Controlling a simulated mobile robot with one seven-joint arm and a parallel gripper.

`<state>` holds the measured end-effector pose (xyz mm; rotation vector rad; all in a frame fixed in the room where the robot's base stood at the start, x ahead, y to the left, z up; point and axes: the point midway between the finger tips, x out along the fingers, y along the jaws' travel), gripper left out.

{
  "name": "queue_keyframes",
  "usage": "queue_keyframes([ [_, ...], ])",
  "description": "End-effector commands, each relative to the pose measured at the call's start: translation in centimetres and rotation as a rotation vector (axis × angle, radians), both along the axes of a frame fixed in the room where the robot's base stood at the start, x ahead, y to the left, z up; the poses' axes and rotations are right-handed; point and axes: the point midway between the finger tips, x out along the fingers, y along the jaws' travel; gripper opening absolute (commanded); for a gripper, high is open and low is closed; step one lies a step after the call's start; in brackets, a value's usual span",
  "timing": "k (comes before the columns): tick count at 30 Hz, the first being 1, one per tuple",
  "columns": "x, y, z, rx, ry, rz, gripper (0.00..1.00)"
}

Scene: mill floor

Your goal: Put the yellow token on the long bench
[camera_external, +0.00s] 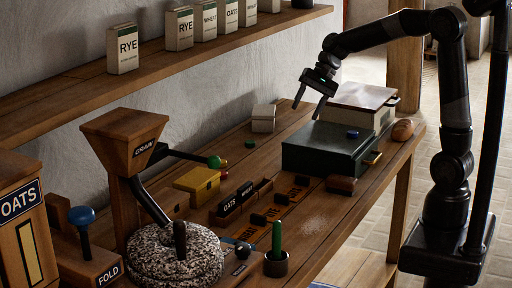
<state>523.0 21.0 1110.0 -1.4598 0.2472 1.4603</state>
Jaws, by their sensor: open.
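The long bench (318,213) is a brown wooden worktop running from the lower left to the right. My gripper (307,112) is open and empty, with its fingers pointing down, above the bench's far part near the dark green box (322,150). I cannot make out a yellow token for sure. A yellow box (197,186) stands on the bench, and a tiny yellowish spot beside it is too small to tell. A small blue disc (352,134) lies on top of the green box.
A hopper (125,135) and a speckled millstone (172,258) stand at the left. Labelled bins (240,203), a green peg in a dark cup (276,262) and a white box (263,118) are on the bench. A shelf (160,72) with cartons runs along the wall. The front right surface is mostly clear.

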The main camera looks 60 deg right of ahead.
Motion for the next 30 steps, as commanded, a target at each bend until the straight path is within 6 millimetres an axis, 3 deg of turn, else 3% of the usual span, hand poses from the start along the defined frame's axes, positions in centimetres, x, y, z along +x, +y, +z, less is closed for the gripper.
queue_keyframes([
  [1, -1.9, 0.4, 0.8, -0.048, -0.033, 0.047, 0.54],
  [7, -8.5, 0.6, 2.1, -0.253, -0.156, 0.239, 0.54],
  [18, -19.4, -0.8, 2.0, -0.632, -0.361, 0.582, 0.54],
  [24, -22.6, -1.7, 1.3, -0.769, -0.426, 0.703, 0.54],
  [30, -23.4, -2.1, 1.0, -0.812, -0.443, 0.741, 0.54],
])
